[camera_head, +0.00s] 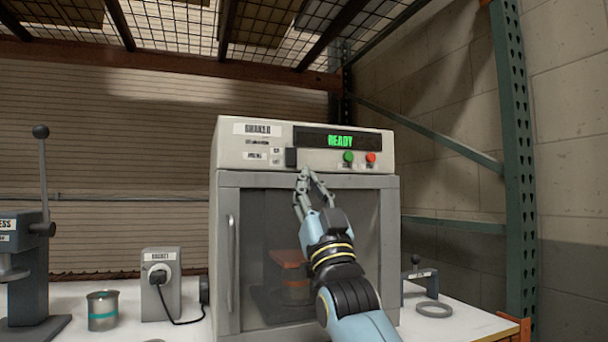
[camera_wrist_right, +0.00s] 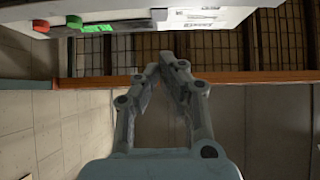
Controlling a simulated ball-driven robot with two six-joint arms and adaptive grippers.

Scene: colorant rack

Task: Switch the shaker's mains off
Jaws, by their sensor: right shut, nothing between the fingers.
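The shaker (camera_head: 228,185) is a grey cabinet with a pale control panel on top. Its display (camera_head: 341,141) glows green with READY. A green button (camera_head: 348,156) and a red button (camera_head: 371,157) sit below the display. A dark switch (camera_head: 291,157) is at the panel's lower middle, left of the buttons. My right gripper (camera_head: 305,171) is shut and empty, its tips just below and right of the switch; contact cannot be told. In the right wrist view the gripper (camera_wrist_right: 166,66) points toward the upside-down panel (camera_wrist_right: 220,18); the switch is not clear there. My left gripper is out of view.
A wall-type socket box (camera_head: 161,258) with a plugged cord stands left of the shaker, beside a metal can (camera_head: 102,310) and a lever press (camera_head: 28,270). A small stand (camera_head: 421,278) and ring (camera_head: 434,309) are at right. A green rack post (camera_head: 515,150) rises at far right.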

